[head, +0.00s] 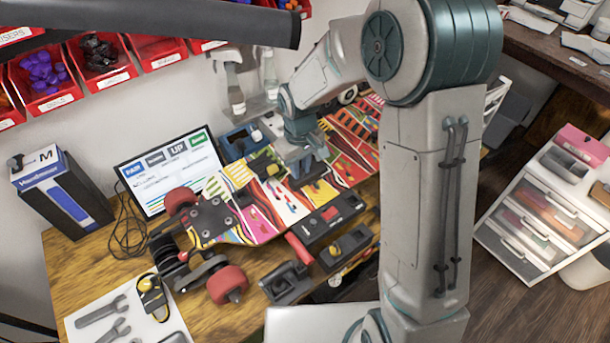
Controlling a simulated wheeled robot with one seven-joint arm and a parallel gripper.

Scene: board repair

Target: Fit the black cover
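A colourful skateboard deck (262,215) lies upside down on the wooden table, with red wheels (227,283) at its near end. My gripper (304,178) points down over the middle of the deck. Its fingers are small and partly hidden, so I cannot tell whether they are open or hold something. A dark, flat, box-like piece with a red patch (333,216) is beside the deck's right edge; I cannot tell if it is the black cover. No other piece is clearly the cover. My arm hides the deck's right part.
Black holders (287,284) and a red cylinder (299,248) sit at the table's front. A screen (170,170), a blue-and-black box (62,198) and spray bottles (229,85) stand behind. Wrenches (101,310) lie on a white sheet at front left. Red bins (45,82) hang above.

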